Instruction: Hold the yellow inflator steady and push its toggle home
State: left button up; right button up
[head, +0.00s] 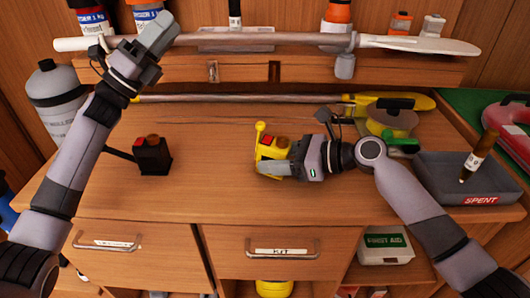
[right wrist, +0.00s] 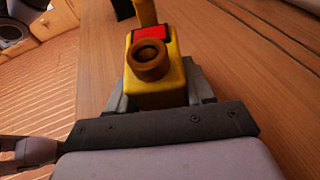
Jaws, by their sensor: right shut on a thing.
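The yellow inflator (head: 270,152) stands on the wooden worktop, near its middle. It has a red top patch, and its yellow toggle (head: 260,130) sticks up at its left back corner. My right gripper (head: 284,162) comes from the right and is shut on the inflator. In the right wrist view the inflator (right wrist: 155,88) sits between the grey fingers, with a round brown port facing the camera and the toggle (right wrist: 147,12) rising behind the red patch. My left gripper (head: 158,42) is raised at the upper left, well away from the inflator; its finger gap is unclear.
A black box with a red top (head: 152,155) and a lever stands left on the worktop. A grey SPENT tray (head: 435,185) holding a dark cylinder (head: 479,155) is at right. Paddles (head: 420,44) and bottles line the back. Worktop between the black box and inflator is clear.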

pick_arm(q)
jog(key=a+n+t+y, duration=0.7)
jog(key=a+n, duration=0.2)
jog(key=a, duration=0.1)
jog(key=shift+a+f+t, duration=0.2)
jog(key=shift+a+t, duration=0.1)
pick_arm(e)
jog(key=shift+f, duration=0.15)
pick_arm(q)
jog(key=shift+s, duration=0.1)
pick_arm(e)
jog(key=o, duration=1)
jog(key=shift+d, duration=0.1)
